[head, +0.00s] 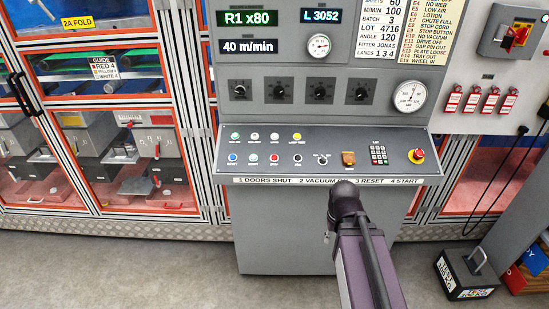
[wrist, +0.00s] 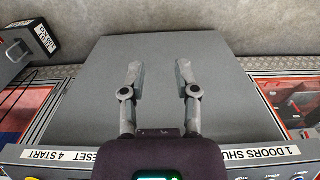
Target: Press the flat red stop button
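The flat red button (head: 274,158) sits in the lower row of round buttons on the sloped console panel, between a pale button (head: 253,158) and a black one (head: 297,159). My gripper (wrist: 158,72) is open and empty in the wrist view, its two fingers apart in front of the plain grey cabinet face. In the head view my arm's end is below and to the right of the red button, by the panel's front edge. My fingers are hidden there. I cannot make out the red button in the wrist view.
A red mushroom button on yellow (head: 417,156) is at the panel's right, near a keypad (head: 379,155) and an orange switch (head: 348,159). A blue button (head: 232,158) is at the left end. A printed strip (head: 270,181) runs along the front edge. A weight block (head: 465,276) stands at right.

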